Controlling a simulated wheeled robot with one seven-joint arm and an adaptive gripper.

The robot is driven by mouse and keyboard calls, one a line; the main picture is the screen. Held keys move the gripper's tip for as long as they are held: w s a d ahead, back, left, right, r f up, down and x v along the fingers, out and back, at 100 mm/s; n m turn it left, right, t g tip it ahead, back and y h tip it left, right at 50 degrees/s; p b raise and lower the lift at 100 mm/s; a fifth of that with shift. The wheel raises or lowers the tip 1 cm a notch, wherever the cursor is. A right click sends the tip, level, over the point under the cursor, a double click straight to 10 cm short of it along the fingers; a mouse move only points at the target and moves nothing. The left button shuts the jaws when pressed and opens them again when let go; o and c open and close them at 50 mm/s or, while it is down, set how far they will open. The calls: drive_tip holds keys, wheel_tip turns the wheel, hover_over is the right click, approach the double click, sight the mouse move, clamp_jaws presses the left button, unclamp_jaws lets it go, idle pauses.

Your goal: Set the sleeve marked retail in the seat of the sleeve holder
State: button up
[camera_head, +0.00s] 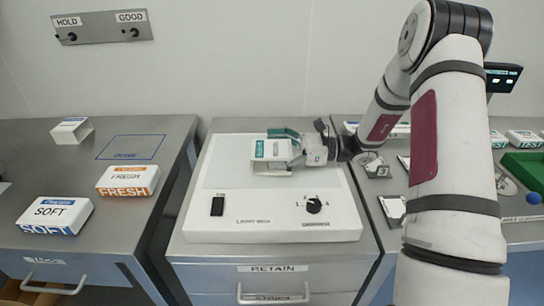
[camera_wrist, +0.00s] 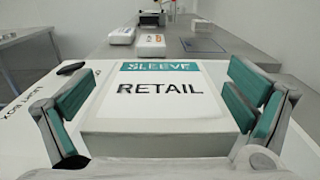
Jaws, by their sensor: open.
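The sleeve marked retail (camera_wrist: 160,106) is a white box with a teal band reading SLEEVE. In the head view the sleeve (camera_head: 270,150) rests on the back part of the white light box (camera_head: 262,205). My gripper (camera_wrist: 163,84) is open, with one teal-padded finger on each side of the sleeve and visible gaps between. In the head view my gripper (camera_head: 288,147) reaches over the sleeve from the right and hides part of it. I cannot pick out the sleeve holder with certainty.
Metal fixtures (camera_head: 393,208) and a green tray (camera_head: 526,170) are on the right table, partly behind my arm.

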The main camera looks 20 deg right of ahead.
drive_tip(key=c, duration=1.1)
drive_tip(key=c, duration=0.3)
